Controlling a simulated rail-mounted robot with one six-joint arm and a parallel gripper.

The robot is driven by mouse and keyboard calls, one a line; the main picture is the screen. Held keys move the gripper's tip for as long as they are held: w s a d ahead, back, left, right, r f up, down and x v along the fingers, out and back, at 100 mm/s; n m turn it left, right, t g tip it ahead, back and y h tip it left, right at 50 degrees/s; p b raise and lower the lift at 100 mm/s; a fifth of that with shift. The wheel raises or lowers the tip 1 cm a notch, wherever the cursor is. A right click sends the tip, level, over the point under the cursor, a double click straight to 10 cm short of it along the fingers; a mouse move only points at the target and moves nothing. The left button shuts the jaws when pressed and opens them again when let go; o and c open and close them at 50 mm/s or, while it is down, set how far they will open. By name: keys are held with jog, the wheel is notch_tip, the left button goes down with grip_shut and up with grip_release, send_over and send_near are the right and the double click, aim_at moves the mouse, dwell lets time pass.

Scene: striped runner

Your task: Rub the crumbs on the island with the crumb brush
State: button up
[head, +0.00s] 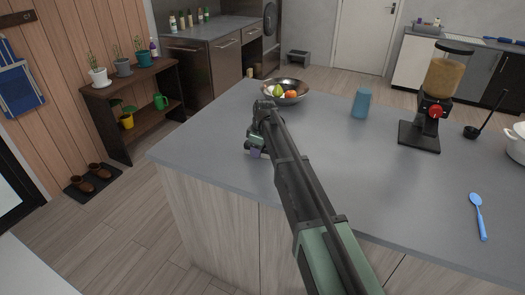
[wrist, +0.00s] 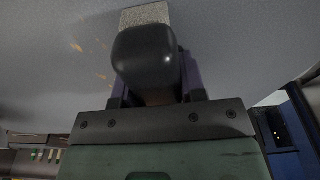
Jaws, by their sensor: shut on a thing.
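The grey island (head: 330,185) fills the middle of the head view. My gripper (head: 256,151) is low over its left part, near the front-left edge. In the wrist view, my gripper (wrist: 152,82) is shut on the crumb brush (wrist: 147,55), a dark rounded body with a pale speckled end (wrist: 146,16). The pale end is at or close to the island top; I cannot tell if it touches. Orange crumbs (wrist: 77,47) lie on the island just left of the brush in the wrist view. The brush and crumbs are not clear in the head view, where my arm covers that area.
A fruit bowl (head: 285,91) stands just behind my gripper. A blue cup (head: 361,103), a grinder-like dispenser (head: 437,100), a black ladle (head: 474,131), a white pot (head: 516,143) and a blue spoon (head: 479,215) are to the right. The island's left end is clear.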

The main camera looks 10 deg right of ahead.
aim_at(241, 149)
jog(key=shift+w+a, duration=0.55)
jog(key=shift+a, duration=0.3)
jog(key=shift+w+a, duration=0.6)
jog(key=shift+a, duration=0.3)
jog(key=shift+w+a, duration=0.55)
jog(key=shift+a, duration=0.3)
jog(key=shift+w+a+r+p, duration=0.1)
jog(key=shift+a+r+p, duration=0.05)
jog(key=shift+r+p, duration=0.25)
notch_tip(241, 149, up, 5)
jog(key=p, duration=0.5)
notch_tip(241, 149, up, 3)
jog(key=p, duration=0.3)
